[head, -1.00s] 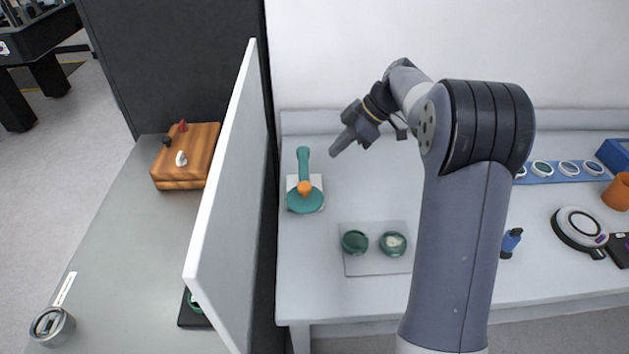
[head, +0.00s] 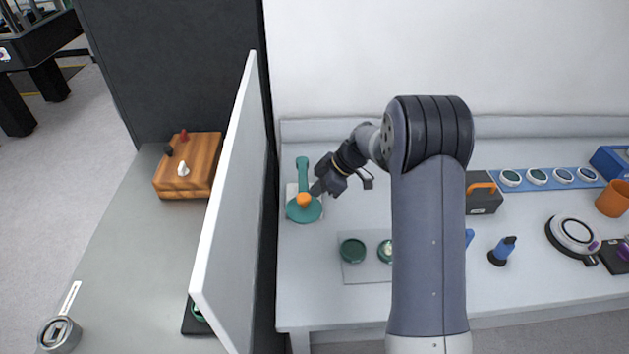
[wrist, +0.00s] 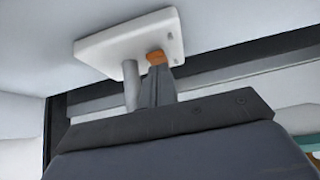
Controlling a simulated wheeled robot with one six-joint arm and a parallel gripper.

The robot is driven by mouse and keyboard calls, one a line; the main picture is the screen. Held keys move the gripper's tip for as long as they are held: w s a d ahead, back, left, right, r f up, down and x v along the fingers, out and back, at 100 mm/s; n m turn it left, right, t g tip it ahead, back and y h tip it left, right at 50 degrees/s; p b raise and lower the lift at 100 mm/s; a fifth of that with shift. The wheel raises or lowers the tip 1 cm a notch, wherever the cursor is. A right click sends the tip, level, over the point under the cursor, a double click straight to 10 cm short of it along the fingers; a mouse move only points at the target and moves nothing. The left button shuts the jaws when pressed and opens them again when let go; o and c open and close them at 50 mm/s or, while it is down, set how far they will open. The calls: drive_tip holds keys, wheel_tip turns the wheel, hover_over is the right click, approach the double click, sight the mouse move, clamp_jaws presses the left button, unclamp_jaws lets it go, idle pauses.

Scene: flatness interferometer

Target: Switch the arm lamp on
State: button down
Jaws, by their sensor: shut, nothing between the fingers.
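The arm lamp (head: 302,170) is teal, with a round disc head, an orange knob (head: 304,200) and a pale base plate (head: 291,190). It stands at the left end of the white bench. My gripper (head: 316,189) is shut and empty, its tip just right of the orange knob. In the wrist view my shut fingers (wrist: 157,86) reach toward a white plate (wrist: 105,46), their tip at or very near a small orange part (wrist: 156,58); contact cannot be told. A pale grey post (wrist: 131,86) stands close beside the fingers. Whether the lamp is lit cannot be told.
A white upright panel (head: 232,200) stands close left of the lamp. A mat (head: 352,272) with green round pieces lies in front. A dark box with an orange handle (head: 484,195), a blue-topped bottle (head: 502,250) and a ring-shaped device (head: 573,236) are to the right.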

drive_tip(key=shift+f, duration=0.15)
drive_tip(key=f+b, duration=0.1)
drive_tip(key=b, duration=0.2)
drive_tip(key=shift+d+f+y, duration=0.1)
drive_tip(key=shift+d+y, duration=0.1)
drive_tip(key=shift+y, duration=0.1)
drive_tip(key=shift+r, duration=0.45)
drive_tip(key=shift+r, duration=0.65)
